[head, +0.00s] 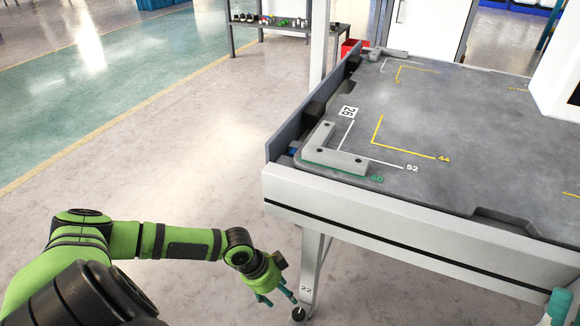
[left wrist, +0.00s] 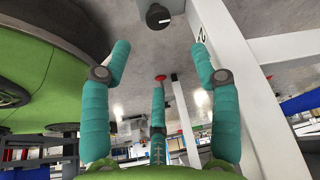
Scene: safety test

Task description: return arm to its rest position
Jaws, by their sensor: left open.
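My left arm is green with black joints and reaches in from the lower left of the head view. My left gripper (head: 277,292) hangs low beside the table's leg, below the table top and pointing down to the right. Its teal fingers are spread and empty. The left wrist view shows the same gripper (left wrist: 162,60) with its teal fingers well apart and nothing between them. A teal piece at the bottom right edge of the head view looks like part of my right gripper (head: 558,306); most of it is cut off.
A grey-topped work table (head: 440,130) fills the right side, with a grey L-shaped bracket (head: 335,160) at its near left corner. The table leg (head: 310,265) is close to my left gripper. A shelf (head: 275,28) with small items stands far back. The floor at left is clear.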

